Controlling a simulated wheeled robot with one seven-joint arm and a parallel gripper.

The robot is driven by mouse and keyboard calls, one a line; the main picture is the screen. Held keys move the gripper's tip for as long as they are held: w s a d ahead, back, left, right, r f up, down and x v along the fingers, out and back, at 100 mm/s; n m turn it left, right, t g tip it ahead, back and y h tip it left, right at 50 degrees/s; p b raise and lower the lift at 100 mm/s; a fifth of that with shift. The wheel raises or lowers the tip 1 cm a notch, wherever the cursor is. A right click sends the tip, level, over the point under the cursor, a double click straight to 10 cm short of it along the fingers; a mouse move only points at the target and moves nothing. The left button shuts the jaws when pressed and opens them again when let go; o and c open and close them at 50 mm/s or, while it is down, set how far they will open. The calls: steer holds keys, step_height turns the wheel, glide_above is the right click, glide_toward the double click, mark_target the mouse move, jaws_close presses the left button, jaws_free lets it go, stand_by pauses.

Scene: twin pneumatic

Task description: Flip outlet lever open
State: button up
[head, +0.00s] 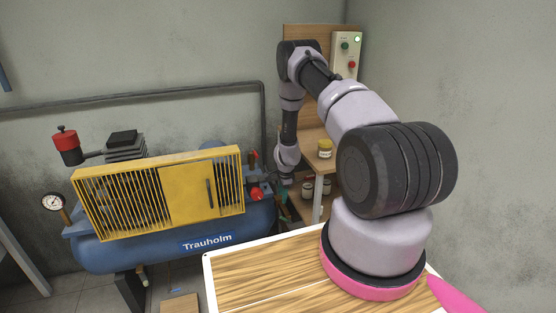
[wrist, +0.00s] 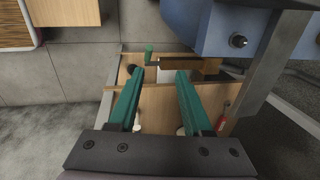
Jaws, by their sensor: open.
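My gripper (wrist: 160,74) is open and empty in the wrist view, with its two green fingers apart. Just beyond the left fingertip is a small green bent piece (wrist: 150,54), which looks like a lever. A brown, brass-like body (wrist: 190,66) runs to its right, below the blue tank (wrist: 215,25). I see no contact between fingers and green piece. In the head view my gripper (head: 284,195) is small and partly hidden at the right end of the compressor (head: 172,238). Red fittings (head: 257,193) sit there too. I cannot tell for sure which part is the outlet lever.
A wooden shelf (head: 318,138) with jars stands behind my arm, a control box (head: 347,55) above it. A wood-topped table (head: 262,275) is in front. In the wrist view a grey leg (wrist: 262,85) is close on the right; open floor (wrist: 60,80) lies left.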

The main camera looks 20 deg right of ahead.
step_height(320, 180, up, 17)
steer(key=w+a+n+t, duration=0.1)
steer(key=w+n, duration=0.1)
steer(key=n, duration=0.1)
steer(key=shift+a+y, duration=0.2)
steer(key=shift+y, duration=0.1)
